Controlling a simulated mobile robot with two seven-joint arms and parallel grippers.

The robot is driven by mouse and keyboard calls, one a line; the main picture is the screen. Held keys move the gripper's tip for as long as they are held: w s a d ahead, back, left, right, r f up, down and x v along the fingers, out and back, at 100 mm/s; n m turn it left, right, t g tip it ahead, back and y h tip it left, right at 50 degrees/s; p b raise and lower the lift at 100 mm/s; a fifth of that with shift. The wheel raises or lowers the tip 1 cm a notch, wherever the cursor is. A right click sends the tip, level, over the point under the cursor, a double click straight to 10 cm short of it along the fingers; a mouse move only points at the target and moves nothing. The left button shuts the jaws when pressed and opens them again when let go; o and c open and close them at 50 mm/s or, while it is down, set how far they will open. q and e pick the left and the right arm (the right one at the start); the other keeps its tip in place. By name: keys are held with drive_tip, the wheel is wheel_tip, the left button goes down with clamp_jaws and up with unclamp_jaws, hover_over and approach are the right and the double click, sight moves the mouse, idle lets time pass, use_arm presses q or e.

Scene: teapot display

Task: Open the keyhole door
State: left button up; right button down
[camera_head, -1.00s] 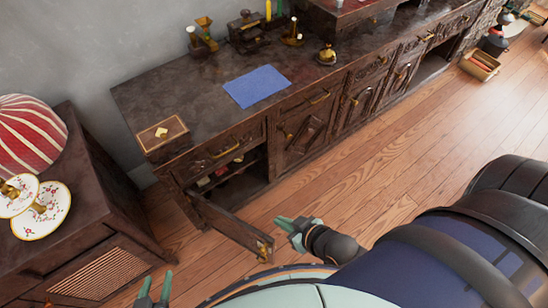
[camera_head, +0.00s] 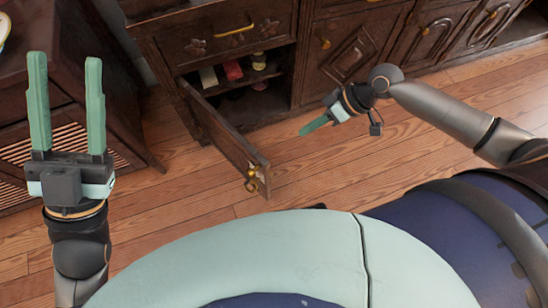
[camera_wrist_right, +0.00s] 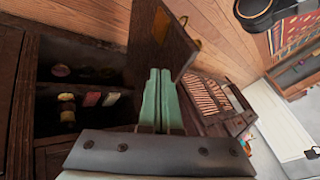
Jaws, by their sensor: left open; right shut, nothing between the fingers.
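The keyhole door (camera_head: 225,135) is a dark wooden panel, hinged at its left side and swung outward from the cabinet. A brass fitting (camera_head: 252,178) sits near its free edge. The compartment behind it is open. My right gripper (camera_head: 304,131) is shut and empty, to the right of the door and apart from it, in front of the cabinet. In the right wrist view its closed fingers (camera_wrist_right: 159,75) appear in front of the door panel (camera_wrist_right: 155,42); no contact can be made out. My left gripper (camera_head: 65,60) is open and empty at the far left, fingers pointing up the picture.
Several small items (camera_head: 233,70) stand inside the open compartment. A drawer with a brass handle (camera_head: 234,31) is above it. Closed cabinet doors (camera_head: 350,45) continue to the right. A dark side cabinet (camera_head: 90,65) stands at left. The wooden floor (camera_head: 400,150) in front is clear.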

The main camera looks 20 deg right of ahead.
use_arm(q)
drive_tip(key=shift+g+h, duration=0.3)
drive_tip(key=shift+h, duration=0.1)
drive_tip(key=f+b, duration=0.5)
drive_tip(key=shift+s+d, duration=0.15)
drive_tip(key=shift+d, duration=0.15)
use_arm(e)
drive_tip(key=a+f, duration=0.8)
drive_tip(key=a, duration=0.1)
drive_tip(key=shift+s+a, duration=0.15)
drive_tip(key=shift+s, duration=0.05)
use_arm(q)
drive_tip(key=shift+r, duration=0.1)
